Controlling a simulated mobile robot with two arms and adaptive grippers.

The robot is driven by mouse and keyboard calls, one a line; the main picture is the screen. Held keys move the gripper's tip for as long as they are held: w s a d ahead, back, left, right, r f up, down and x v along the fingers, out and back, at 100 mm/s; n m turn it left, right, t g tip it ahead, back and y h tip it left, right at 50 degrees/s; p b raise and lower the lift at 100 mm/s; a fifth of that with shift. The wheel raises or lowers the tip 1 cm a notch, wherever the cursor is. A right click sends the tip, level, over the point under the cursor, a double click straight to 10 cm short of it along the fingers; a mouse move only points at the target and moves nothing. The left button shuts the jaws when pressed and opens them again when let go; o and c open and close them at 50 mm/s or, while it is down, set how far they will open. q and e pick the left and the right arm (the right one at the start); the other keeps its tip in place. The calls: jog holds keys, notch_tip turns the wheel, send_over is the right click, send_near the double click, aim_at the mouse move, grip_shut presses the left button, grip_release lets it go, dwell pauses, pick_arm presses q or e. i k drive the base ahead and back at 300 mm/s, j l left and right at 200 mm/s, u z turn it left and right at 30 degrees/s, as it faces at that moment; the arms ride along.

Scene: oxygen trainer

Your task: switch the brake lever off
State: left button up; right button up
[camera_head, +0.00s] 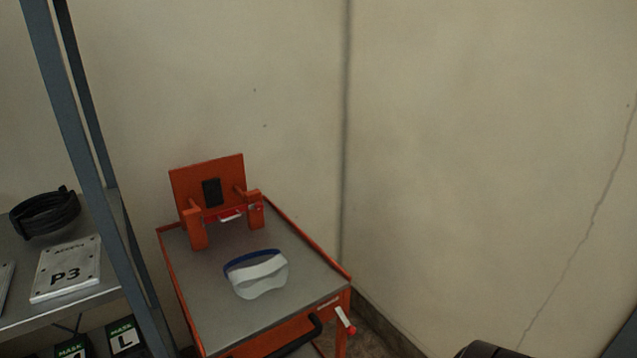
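A small lever (345,321) with a white shaft and a red end sticks out at the front right corner of the orange cart (168,262). It looks like the brake lever and slants down to the right. A small pale label (328,303) sits on the cart's edge just left of it. The lettering is too small to read. Neither of my grippers is in view.
An orange stand (207,182) and a white and blue face shield (258,275) are on the cart top. A black handle (299,338) is on the cart's front. A metal shelf (70,308) with a P3 plate (66,270) and black coil (45,211) stands left. Walls close the back and right.

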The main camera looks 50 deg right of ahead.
aim_at(350, 329)
jog(key=z, duration=1.75)
